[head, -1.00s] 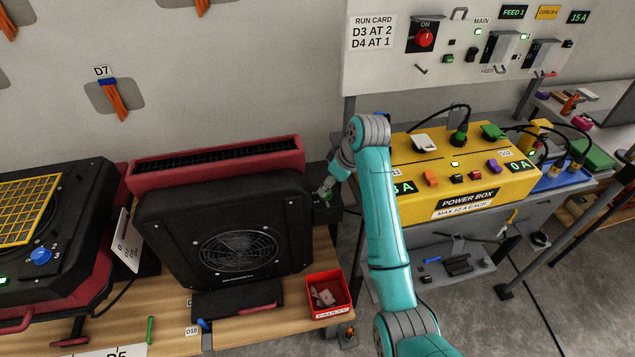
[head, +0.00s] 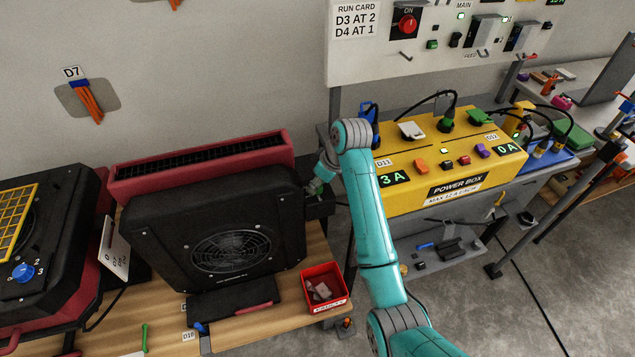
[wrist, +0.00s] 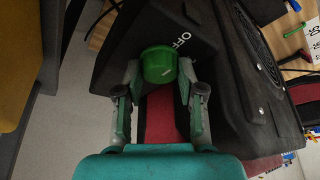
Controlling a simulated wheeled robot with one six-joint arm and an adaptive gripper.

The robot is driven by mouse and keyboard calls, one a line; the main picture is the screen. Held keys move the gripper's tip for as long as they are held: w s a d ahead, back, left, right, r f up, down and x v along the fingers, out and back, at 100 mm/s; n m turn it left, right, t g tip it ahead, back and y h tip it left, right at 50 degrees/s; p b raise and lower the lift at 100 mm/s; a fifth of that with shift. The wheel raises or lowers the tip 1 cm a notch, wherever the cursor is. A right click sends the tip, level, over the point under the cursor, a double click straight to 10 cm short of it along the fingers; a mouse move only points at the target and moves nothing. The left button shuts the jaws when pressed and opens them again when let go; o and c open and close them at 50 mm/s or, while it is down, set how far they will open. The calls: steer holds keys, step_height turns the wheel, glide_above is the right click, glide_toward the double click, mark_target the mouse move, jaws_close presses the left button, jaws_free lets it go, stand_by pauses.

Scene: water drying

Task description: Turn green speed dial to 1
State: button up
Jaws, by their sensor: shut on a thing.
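The green speed dial (wrist: 158,65) sits on the side of the black fan unit (wrist: 215,80), with the word OFF printed beside it in the wrist view. My gripper (wrist: 161,74) is shut on the dial, one finger on each side of it. In the head view, my gripper (head: 318,180) is at the right side of the black fan unit (head: 270,215), where only a bit of green shows. The dial's pointer and most of its number marks are hidden or too small to read.
A yellow power box (head: 420,195) stands right of my arm, its displays reading 3 A and 0 A. A red bin (head: 323,290) stands on the wooden bench (head: 250,335) in front. Another unit with a blue dial (head: 24,273) is at the left. A run card reads D3 at 2, D4 at 1.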

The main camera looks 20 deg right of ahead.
steer(key=m+h, duration=0.1)
steer(key=m, duration=0.2)
steer(key=shift+a+m+t, duration=0.15)
steer(key=shift+m+t, duration=0.15)
steer(key=shift+t, duration=0.1)
steer(key=shift+m+h, duration=0.8)
steer(key=shift+m, duration=0.9)
steer(key=o, duration=1.1)
steer(key=shift+o, duration=0.2)
